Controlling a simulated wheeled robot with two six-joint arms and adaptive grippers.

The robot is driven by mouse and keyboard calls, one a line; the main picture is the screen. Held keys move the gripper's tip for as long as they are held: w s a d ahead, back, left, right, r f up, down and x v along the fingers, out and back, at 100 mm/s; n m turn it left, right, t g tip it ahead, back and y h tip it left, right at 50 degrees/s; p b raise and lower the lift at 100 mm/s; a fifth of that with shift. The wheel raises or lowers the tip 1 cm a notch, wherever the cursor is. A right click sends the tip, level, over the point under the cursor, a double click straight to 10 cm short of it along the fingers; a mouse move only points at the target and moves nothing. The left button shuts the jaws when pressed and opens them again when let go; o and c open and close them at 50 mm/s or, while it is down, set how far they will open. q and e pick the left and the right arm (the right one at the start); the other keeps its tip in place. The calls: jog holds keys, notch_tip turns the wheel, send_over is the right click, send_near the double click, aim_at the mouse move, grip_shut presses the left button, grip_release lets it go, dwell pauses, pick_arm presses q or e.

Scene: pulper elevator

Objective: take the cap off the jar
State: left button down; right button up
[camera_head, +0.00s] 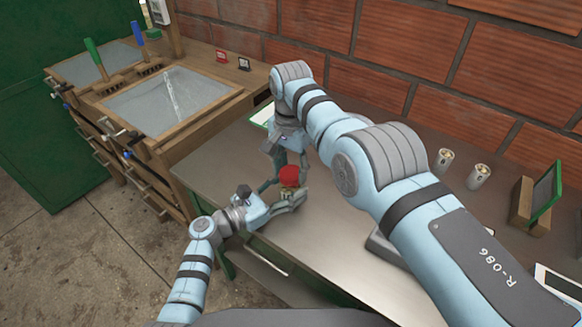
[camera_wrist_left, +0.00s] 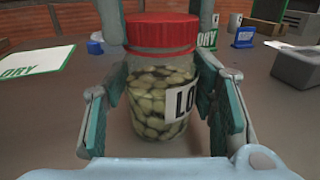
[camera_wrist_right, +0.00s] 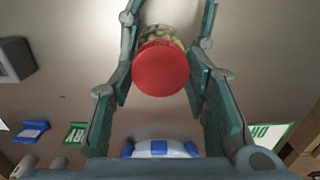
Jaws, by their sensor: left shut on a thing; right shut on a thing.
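The jar (camera_wrist_left: 160,100) is clear glass with pale round pieces inside and a partly hidden white label. My left gripper (camera_head: 290,198) is shut around the jar's body from the sides. My right gripper (camera_wrist_right: 160,82) comes from above, shut on the red cap, with a teal pad at each side. In the head view the cap (camera_head: 289,175) shows clearly, while the jar is mostly hidden by the grippers.
The grey table (camera_head: 330,240) has free room around the jar. A green-edged card (camera_head: 263,115) lies behind my right gripper. Two metal cans (camera_head: 443,160) and a green-framed stand (camera_head: 543,195) are at the right. Wooden screen trays (camera_head: 165,98) are at the left; a brick wall stands behind.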

pick_arm(q)
jog(key=shift+s+f, duration=0.1)
jog(key=shift+f, duration=0.25)
pick_arm(e)
jog(key=n, duration=1)
jog(key=shift+s, duration=0.1)
jog(key=n, duration=0.5)
jog(key=shift+a, duration=0.1)
jog(key=n, duration=0.4)
jog(key=shift+n, duration=0.4)
jog(key=n, duration=0.4)
jog(key=shift+n, duration=0.4)
jog(key=n, duration=1.6)
jog(key=shift+s, duration=0.1)
